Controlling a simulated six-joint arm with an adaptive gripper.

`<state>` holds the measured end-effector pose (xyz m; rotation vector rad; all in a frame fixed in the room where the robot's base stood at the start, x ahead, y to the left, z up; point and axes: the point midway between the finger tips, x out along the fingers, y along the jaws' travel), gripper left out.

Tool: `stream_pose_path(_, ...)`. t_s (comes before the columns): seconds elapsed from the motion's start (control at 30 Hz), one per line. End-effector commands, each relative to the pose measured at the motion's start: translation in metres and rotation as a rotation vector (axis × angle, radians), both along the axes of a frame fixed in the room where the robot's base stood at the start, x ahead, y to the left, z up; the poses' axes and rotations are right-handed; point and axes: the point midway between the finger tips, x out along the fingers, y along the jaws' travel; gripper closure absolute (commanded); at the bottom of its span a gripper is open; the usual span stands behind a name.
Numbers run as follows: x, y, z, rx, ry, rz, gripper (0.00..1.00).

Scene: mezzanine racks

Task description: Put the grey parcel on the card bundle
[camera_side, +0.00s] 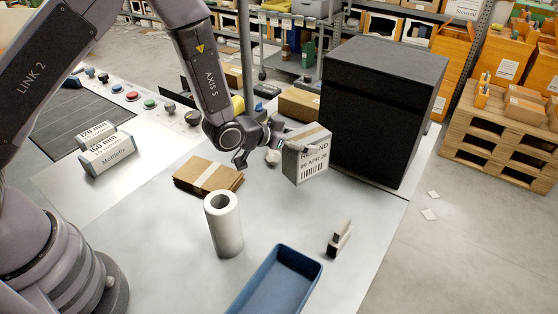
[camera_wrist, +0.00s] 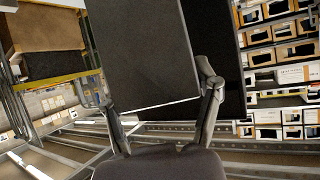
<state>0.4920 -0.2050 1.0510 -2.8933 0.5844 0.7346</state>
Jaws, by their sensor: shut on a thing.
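The grey parcel (camera_side: 306,163) has a printed label with a barcode and a tan strip on top. My gripper (camera_side: 288,146) is shut on it, and it appears held above the table, slightly tilted, in front of the large black box. In the wrist view, the parcel (camera_wrist: 148,50) shows as a dark grey face between the two fingers of my gripper (camera_wrist: 160,92). The card bundle (camera_side: 208,176), flat brown card with a pale band, lies on the table to the left of the parcel. Its top is clear. The parcel and the bundle are apart.
A black box (camera_side: 385,105) stands close behind the parcel. A white roll (camera_side: 223,224) stands upright before the bundle. A blue tray (camera_side: 309,262) and a small block stand (camera_side: 340,239) are at the front. Labelled boxes (camera_side: 108,152) sit at left.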

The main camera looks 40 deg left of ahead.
Motion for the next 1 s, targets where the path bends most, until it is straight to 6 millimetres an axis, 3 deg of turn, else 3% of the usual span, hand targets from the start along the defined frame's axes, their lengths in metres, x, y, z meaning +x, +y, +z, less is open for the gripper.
stream_pose_path(0.17, 0.009, 0.043, 0.01, 0.015, -0.015, -0.042, 0.77)
stream_pose_path(0.3, 0.008, 0.099, 0.014, 0.033, -0.027, -0.12, 0.77)
stream_pose_path(0.47, -0.014, 0.162, 0.016, 0.04, -0.028, -0.224, 0.77)
stream_pose_path(0.6, -0.044, 0.205, 0.018, 0.036, -0.022, -0.306, 0.77)
stream_pose_path(0.8, -0.08, 0.237, 0.02, 0.024, -0.012, -0.388, 0.77)
stream_pose_path(0.9, -0.089, 0.243, 0.017, 0.02, -0.009, -0.408, 0.77)
stream_pose_path(1.0, -0.092, 0.244, 0.002, 0.016, -0.003, -0.417, 0.77)
